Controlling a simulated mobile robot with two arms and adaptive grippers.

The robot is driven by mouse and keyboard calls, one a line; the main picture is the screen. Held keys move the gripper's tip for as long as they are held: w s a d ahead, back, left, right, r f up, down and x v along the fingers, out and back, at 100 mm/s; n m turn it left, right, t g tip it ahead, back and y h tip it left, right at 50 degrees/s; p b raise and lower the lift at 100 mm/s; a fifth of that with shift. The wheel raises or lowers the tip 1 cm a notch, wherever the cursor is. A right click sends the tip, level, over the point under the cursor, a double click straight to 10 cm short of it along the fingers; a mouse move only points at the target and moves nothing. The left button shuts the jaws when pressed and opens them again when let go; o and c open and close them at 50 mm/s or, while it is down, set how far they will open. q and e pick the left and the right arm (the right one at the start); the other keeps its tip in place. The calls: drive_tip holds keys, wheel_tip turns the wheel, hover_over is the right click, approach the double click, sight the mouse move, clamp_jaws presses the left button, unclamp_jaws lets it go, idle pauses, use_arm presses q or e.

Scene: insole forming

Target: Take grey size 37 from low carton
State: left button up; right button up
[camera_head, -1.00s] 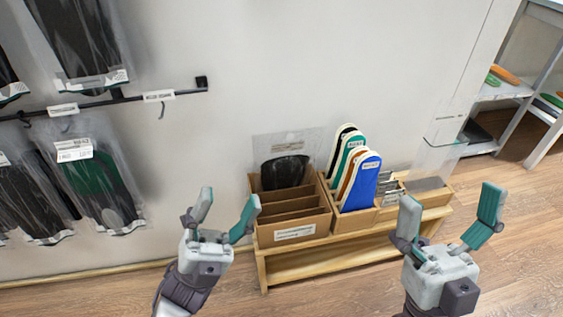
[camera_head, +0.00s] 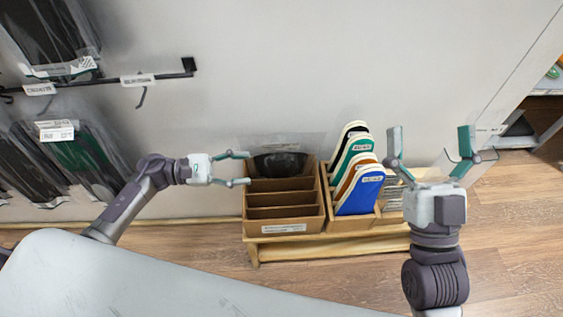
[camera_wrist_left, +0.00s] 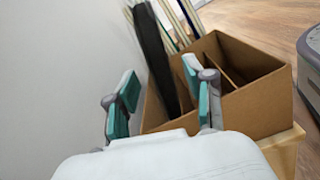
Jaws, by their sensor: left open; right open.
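The low carton (camera_head: 284,227) is a brown divided box on a low wooden bench, with a white label on its front. A dark insole in a clear bag (camera_head: 280,163) stands in its rear compartment; I cannot read a size. The other compartments look empty. My left gripper (camera_head: 248,169) is open and empty at the carton's rear left, close to the dark insole. In the left wrist view the carton (camera_wrist_left: 262,105) and the dark insole's edge (camera_wrist_left: 156,55) show just beyond the open fingers. My right gripper (camera_head: 431,142) is open and empty, to the right of the cartons.
A second carton (camera_head: 345,223) beside it holds blue, orange, green and black insoles (camera_head: 359,190). The bench (camera_head: 330,247) stands against the wall. Bagged dark insoles (camera_head: 85,150) hang from a rail at left. A shelf (camera_head: 550,115) stands at far right.

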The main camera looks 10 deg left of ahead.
sight(261, 166)
use_arm(q)
drive_tip(key=x, duration=0.5)
drive_tip(key=shift+d+r, duration=0.1)
drive_tip(key=shift+r, duration=0.1)
clamp_jaws()
